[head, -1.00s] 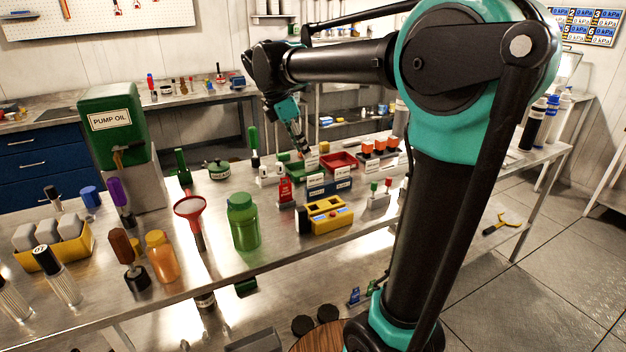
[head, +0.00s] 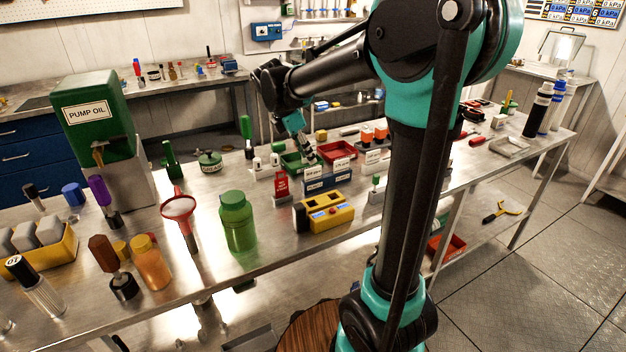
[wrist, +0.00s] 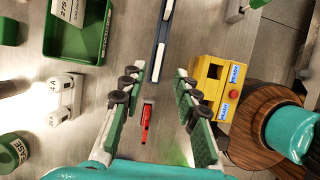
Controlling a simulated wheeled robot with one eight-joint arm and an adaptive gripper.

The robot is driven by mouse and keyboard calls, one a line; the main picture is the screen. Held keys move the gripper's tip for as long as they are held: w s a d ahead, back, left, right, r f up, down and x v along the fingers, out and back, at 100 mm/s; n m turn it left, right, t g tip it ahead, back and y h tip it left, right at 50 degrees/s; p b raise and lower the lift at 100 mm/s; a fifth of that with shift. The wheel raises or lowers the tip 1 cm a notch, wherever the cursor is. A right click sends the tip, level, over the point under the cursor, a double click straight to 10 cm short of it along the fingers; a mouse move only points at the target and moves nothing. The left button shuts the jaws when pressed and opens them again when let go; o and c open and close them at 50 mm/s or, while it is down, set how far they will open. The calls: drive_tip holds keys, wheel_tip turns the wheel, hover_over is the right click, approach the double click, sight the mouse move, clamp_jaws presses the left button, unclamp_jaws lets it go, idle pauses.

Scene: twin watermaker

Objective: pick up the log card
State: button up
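White cards stand upright in a long dark-blue holder (head: 328,183) on the steel bench, a left one (head: 313,173) and a right one (head: 341,165). Their print is too small to tell which is the log card. My gripper (head: 307,152) is above the bench, just behind the holder in the head view. In the wrist view my gripper (wrist: 157,76) is open and empty, its fingers spread to either side of the near end of the blue holder (wrist: 162,40). The cards show there as thin white edges. A red tag on a stand (head: 281,184) is beside the holder.
A yellow box with a red button (head: 325,213) stands close in front of the holder. Green (head: 298,162) and red (head: 338,151) trays lie behind it.

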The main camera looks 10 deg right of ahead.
sight(313, 169)
drive_tip(key=shift+x, duration=3.55)
drive_tip(key=shift+a+f, duration=0.1)
drive_tip(key=shift+a, duration=0.1)
clamp_jaws()
